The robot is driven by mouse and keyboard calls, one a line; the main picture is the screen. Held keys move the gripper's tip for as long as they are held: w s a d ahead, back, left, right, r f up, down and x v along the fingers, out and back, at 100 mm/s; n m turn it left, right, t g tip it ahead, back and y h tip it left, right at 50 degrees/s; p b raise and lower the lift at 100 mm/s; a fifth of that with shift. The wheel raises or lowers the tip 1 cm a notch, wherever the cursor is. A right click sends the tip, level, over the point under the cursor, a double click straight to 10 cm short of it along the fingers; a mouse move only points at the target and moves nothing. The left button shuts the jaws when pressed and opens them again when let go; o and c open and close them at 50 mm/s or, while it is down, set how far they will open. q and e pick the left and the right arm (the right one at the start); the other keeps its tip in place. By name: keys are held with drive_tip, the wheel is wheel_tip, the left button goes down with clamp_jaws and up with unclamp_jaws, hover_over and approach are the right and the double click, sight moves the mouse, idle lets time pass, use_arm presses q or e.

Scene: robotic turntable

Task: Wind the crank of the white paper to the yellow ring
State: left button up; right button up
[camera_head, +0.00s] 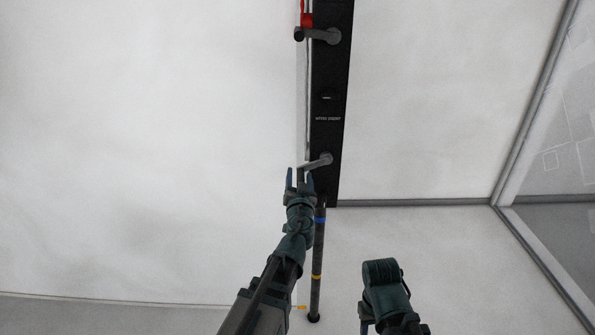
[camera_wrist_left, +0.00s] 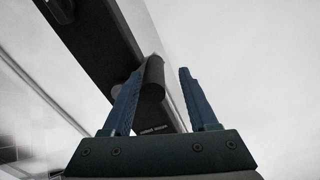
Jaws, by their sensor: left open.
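The white paper (camera_head: 150,150) hangs as a large sheet left of a black upright panel (camera_head: 327,135). Its bottom edge is low in the head view, with a small orange mark (camera_head: 301,307) near it. The lower crank (camera_head: 319,161) on the panel points left and slightly down. My left gripper (camera_head: 299,178) is open at the crank's handle end. In the left wrist view the dark round handle (camera_wrist_left: 153,80) shows between the fingers, nearer the left finger; contact is unclear. A yellow ring (camera_head: 316,277) is on a dark upright pole (camera_head: 317,250) below the panel.
Higher on the panel is a second crank (camera_head: 322,35) with a red piece (camera_head: 306,18) beside it. The pole also has a blue ring (camera_head: 320,220). My right arm shows at the bottom right, its jaws unclear. A grey-framed glass partition (camera_head: 545,160) stands at right.

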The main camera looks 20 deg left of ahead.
use_arm(q)
drive_tip(key=shift+x, duration=0.9)
clamp_jaws()
drive_tip(key=shift+s+a, duration=0.1)
idle(0.7)
